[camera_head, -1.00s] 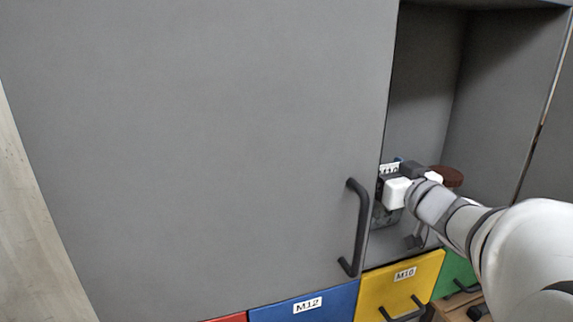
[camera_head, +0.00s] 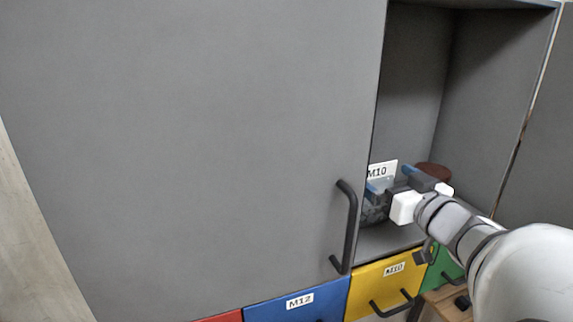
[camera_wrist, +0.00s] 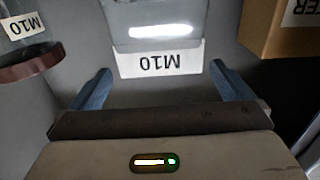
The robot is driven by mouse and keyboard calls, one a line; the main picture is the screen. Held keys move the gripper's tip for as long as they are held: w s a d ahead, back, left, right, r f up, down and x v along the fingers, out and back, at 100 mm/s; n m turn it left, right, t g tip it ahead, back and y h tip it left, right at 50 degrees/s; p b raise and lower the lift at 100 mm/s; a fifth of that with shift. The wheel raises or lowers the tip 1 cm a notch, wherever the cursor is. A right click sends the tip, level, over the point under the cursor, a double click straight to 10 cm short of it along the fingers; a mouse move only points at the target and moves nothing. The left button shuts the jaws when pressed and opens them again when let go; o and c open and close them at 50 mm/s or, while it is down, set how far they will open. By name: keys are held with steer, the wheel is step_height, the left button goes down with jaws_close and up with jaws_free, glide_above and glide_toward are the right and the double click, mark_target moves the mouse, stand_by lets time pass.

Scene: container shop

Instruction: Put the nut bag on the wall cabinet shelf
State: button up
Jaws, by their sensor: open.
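The nut bag (camera_head: 373,212) is a clear bag with dark contents and a white header labelled M10. It stands on the floor of the open grey wall cabinet shelf (camera_head: 385,240), just beside the edge of the closed door. My gripper (camera_head: 392,179) is open in front of it. In the wrist view the bag (camera_wrist: 160,52) and its header lie beyond and between my two blue fingertips (camera_wrist: 162,82), with clear space to each finger. The gripper partly hides the bag in the head view.
A jar with a brown lid (camera_head: 434,172) stands right of the bag; the jar (camera_wrist: 28,68) also shows at left in the wrist view. A cardboard box (camera_wrist: 285,35) is at right there. The closed grey door (camera_head: 200,130) and cabinet side wall flank the opening. Coloured drawers (camera_head: 390,285) sit below.

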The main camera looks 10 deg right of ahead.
steer(key=s+d+p, duration=0.1)
steer(key=s, duration=0.5)
steer(key=shift+s+d+p, duration=0.15)
steer(key=shift+s+p, duration=0.15)
